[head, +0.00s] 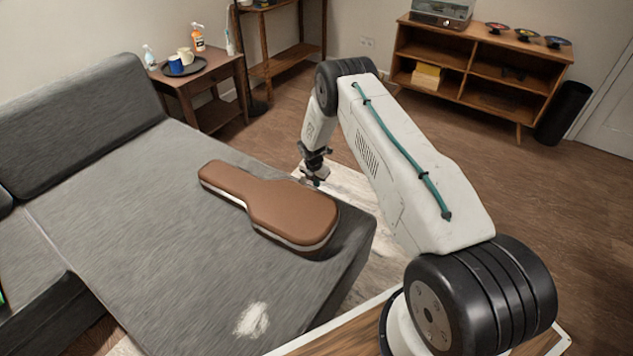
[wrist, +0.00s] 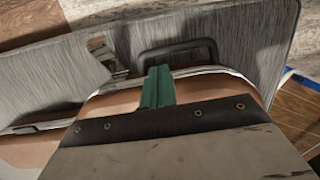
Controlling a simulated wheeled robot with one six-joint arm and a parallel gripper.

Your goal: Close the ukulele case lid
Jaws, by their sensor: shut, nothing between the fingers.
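The ukulele case (head: 290,213) lies on the grey sofa with its narrow neck end toward the back left. Its brown lid (head: 285,202) lies flat over the body, with a pale band along the near side below it. I cannot tell whether the rim is fully flush. My gripper (head: 316,183) is shut and empty, at the far right side of the case's wide end. In the wrist view the green fingers (wrist: 158,75) are together in front of the case's pale rim (wrist: 215,70), near a dark handle (wrist: 180,48). Contact cannot be told.
The grey sofa (head: 130,230) has free room left of and in front of the case. A white patch (head: 252,320) lies on its near part. A side table (head: 200,80) with a tray and bottles stands at the back, and a wooden shelf unit (head: 480,60) at the back right.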

